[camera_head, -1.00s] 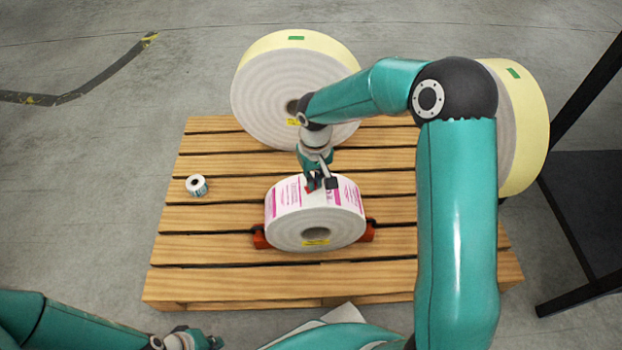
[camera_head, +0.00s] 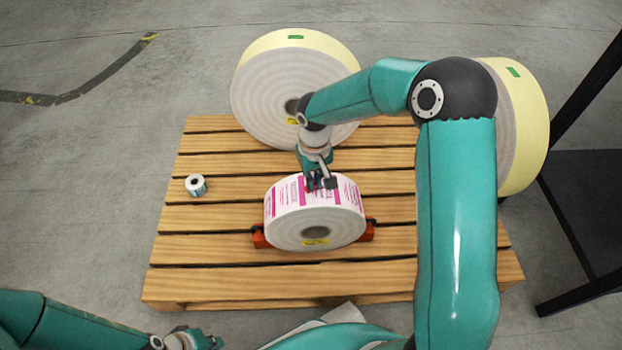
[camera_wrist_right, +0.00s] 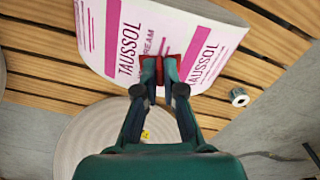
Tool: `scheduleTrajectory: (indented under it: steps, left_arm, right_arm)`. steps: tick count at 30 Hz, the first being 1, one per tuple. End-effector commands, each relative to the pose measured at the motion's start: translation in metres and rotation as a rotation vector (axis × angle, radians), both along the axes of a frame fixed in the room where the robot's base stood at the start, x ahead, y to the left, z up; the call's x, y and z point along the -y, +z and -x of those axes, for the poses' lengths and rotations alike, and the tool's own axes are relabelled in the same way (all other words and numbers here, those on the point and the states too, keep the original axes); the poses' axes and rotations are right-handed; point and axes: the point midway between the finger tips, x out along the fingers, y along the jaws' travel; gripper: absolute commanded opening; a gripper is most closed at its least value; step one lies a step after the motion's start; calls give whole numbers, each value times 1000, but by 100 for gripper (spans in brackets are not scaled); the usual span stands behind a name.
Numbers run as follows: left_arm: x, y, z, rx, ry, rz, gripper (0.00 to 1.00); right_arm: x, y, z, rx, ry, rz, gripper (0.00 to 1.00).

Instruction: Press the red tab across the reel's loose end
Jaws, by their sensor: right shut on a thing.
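The white label reel (camera_head: 285,232) with pink print stands on its rim in a red-orange cradle (camera_head: 262,238). My right gripper (camera_head: 322,184) is at the top of the reel's rim, pointing down at it. In the right wrist view the right gripper (camera_wrist_right: 160,62) is shut on the red tab (camera_wrist_right: 171,68), which lies at the printed label surface. I cannot tell whether the tab is pressed flat. The fingers hide part of the tab, and the reel's loose end is not clear. My left gripper (camera_head: 190,340) is at the bottom edge, away from the reel; its jaws are unclear.
The wooden pallet (camera_head: 220,274) bears the cradle and a small label roll (camera_head: 196,186) at left. A large pale-yellow-rimmed reel (camera_head: 270,95) stands behind, another (camera_head: 525,130) at right. A dark frame (camera_head: 590,100) stands at far right. The pallet's front left is clear.

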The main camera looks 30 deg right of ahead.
Motion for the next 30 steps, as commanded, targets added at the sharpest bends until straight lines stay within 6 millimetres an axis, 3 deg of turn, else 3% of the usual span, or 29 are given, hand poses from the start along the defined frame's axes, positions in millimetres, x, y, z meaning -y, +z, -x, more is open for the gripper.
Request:
scheduleTrajectory:
  steps: [10,12,16,26,30]
  left_arm:
    - [0,-1,0,0,0,0,0]
    - [0,-1,0,0,0,0,0]
    - [0,-1,0,0,0,0,0]
    - [0,0,0,0,0,0,0]
    - [0,0,0,0,0,0,0]
  right_arm:
    - [-1,-3,1,-5,1,0,0]
    - [-1,-3,1,-5,1,0,15]
    - [0,-3,1,-4,1,0,36]
    - [-1,0,0,-1,1,0,36]
    - [-1,11,-1,1,2,1,36]
